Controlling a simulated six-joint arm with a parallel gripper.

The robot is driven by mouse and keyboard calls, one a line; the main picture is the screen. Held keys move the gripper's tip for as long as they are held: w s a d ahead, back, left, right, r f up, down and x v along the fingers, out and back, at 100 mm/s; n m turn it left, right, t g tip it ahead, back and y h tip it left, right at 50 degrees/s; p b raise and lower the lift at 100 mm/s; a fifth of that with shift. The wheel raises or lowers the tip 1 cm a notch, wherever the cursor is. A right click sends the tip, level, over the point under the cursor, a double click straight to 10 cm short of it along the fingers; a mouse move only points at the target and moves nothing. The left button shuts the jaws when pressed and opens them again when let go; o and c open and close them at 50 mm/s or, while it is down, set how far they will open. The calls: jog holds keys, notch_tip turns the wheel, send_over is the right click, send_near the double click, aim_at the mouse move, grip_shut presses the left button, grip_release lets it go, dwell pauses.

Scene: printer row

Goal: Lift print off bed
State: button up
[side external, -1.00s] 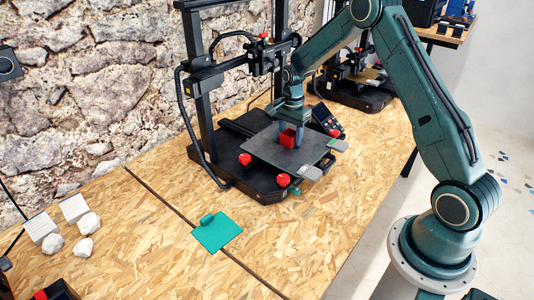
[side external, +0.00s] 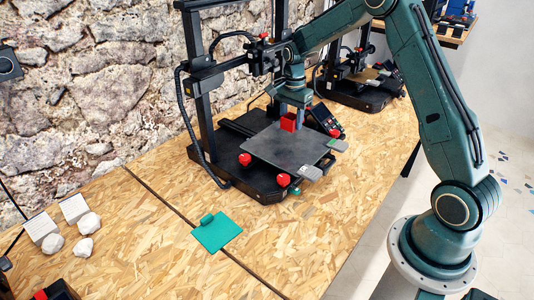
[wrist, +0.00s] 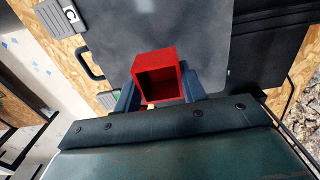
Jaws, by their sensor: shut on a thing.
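The print is a small red open-topped box (side external: 289,122), held by my gripper (side external: 297,112) above the dark print bed (side external: 285,149). In the wrist view the red box (wrist: 158,76) sits between the two blue fingers (wrist: 163,97), its hollow side facing the camera. The fingers are shut on its sides. The grey build plate (wrist: 190,35) shows behind it in that view. The box appears clear of the bed, near its back right part; the exact gap is hard to judge.
The black printer frame (side external: 197,85) stands close to the left of my arm, with its gantry behind. Red knobs (side external: 283,180) sit at the bed's corners. A second printer (side external: 358,88) stands behind. The front bench is mostly clear.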

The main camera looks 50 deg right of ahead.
aim_at(292, 116)
notch_tip(292, 116, up, 14)
dwell(0.4)
jog(key=shift+r, duration=0.1)
dwell(0.4)
